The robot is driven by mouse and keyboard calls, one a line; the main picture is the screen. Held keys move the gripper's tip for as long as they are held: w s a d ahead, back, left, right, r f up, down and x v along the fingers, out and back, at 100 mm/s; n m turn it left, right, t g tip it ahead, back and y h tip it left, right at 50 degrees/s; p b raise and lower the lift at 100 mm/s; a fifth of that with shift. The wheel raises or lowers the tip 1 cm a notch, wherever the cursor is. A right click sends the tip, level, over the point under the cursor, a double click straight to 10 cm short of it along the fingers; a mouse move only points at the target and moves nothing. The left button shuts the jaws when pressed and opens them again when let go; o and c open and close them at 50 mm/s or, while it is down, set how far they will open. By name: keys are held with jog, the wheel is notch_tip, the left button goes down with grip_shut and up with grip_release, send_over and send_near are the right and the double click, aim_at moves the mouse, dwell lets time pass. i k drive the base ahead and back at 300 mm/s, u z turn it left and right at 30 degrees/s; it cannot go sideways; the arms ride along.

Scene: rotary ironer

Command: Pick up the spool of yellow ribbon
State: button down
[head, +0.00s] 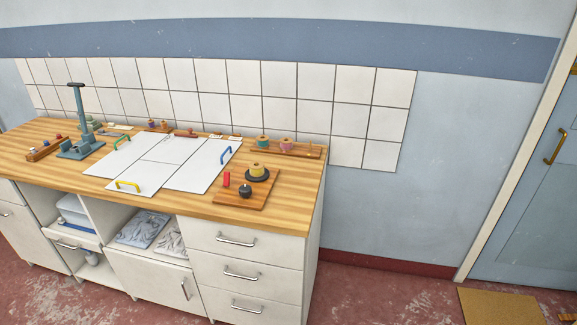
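A spool of yellow ribbon (257,170) stands upright on a black round dish (258,177). The dish is on a wooden board (252,200) at the right end of the wooden counter. A small black round item (245,191) and a red item (226,179) are on the same board. My gripper is not in view.
White panels (172,150) with green, blue and yellow handles lie left of the board. A teal spool (263,141) and a pink spool (285,144) stand on a rear wooden strip. A tall blue-grey stand (80,125) rises at left.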

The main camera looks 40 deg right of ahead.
aim_at(256, 171)
jog(key=z, duration=0.75)
jog(key=k, duration=1)
jog(key=i, duration=0.9)
